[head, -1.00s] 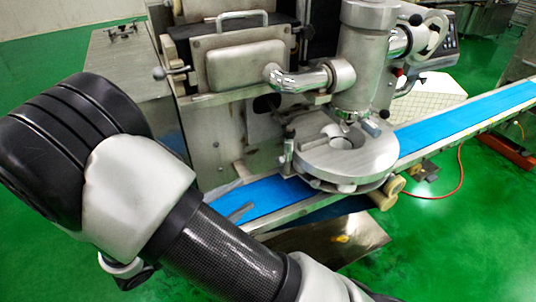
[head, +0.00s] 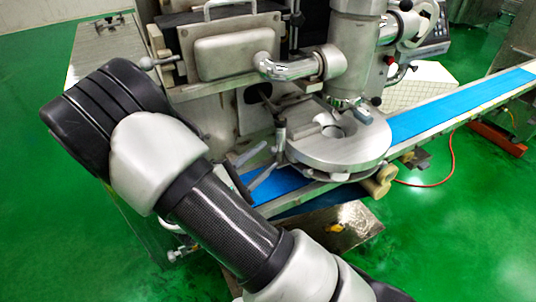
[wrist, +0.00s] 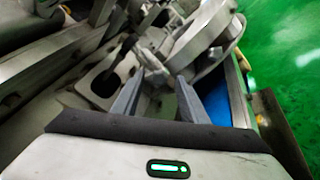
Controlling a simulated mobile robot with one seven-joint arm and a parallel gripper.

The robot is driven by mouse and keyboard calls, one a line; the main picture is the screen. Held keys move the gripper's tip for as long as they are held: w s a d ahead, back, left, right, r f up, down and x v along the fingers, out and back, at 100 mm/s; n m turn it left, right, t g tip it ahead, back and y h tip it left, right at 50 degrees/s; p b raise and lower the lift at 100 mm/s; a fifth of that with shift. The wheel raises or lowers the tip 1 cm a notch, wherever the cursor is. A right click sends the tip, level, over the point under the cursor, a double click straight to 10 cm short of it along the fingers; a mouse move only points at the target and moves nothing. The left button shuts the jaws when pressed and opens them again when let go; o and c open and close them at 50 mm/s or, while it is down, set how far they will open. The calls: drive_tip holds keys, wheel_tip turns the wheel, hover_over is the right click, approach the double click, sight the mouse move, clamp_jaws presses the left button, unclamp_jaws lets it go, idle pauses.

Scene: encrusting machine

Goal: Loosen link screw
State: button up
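My gripper (head: 268,159) is in the head view just left of the round metal disc (head: 340,150), near an upright post with a lever (head: 281,133). In the wrist view its two grey fingers (wrist: 158,82) are spread apart, with metal link parts (wrist: 152,68) beyond and between them. Nothing is clearly held. I cannot single out the link screw; it is too small or hidden among these parts. The disc also shows in the wrist view (wrist: 196,32), beyond the right finger.
The blue conveyor belt (head: 450,106) runs under the disc and out to the right. A steel pipe elbow (head: 290,66) and machine housing (head: 226,45) stand behind. A plate with a hole (wrist: 104,88) lies beyond the left finger. Green floor is open at the front right.

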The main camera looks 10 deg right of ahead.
sight(273, 150)
drive_tip(key=shift+x, duration=1.15)
clamp_jaws()
